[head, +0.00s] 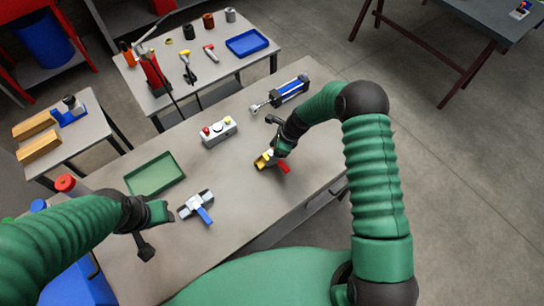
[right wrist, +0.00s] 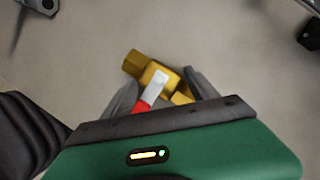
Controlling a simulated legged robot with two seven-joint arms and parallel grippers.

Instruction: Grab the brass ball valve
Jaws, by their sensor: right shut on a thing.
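The brass ball valve (head: 262,162) is a yellow body with a red lever, on the grey table at the centre of the head view. My right gripper (head: 272,153) is over it and shut on it. In the right wrist view the valve (right wrist: 151,71) sits between the two grey fingers of the right gripper (right wrist: 160,98), its red-and-white lever pointing down toward the palm. Whether the valve still touches the table is hard to tell. My left gripper (head: 165,214) is above the table at left, apart from the valve; its finger opening is not clear.
A valve with a blue lever (head: 198,206) lies near my left gripper. A green tray (head: 155,174), a grey button box (head: 218,131) and a blue-and-silver cylinder (head: 290,91) also stand on the table (head: 235,195). The table's right part is clear.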

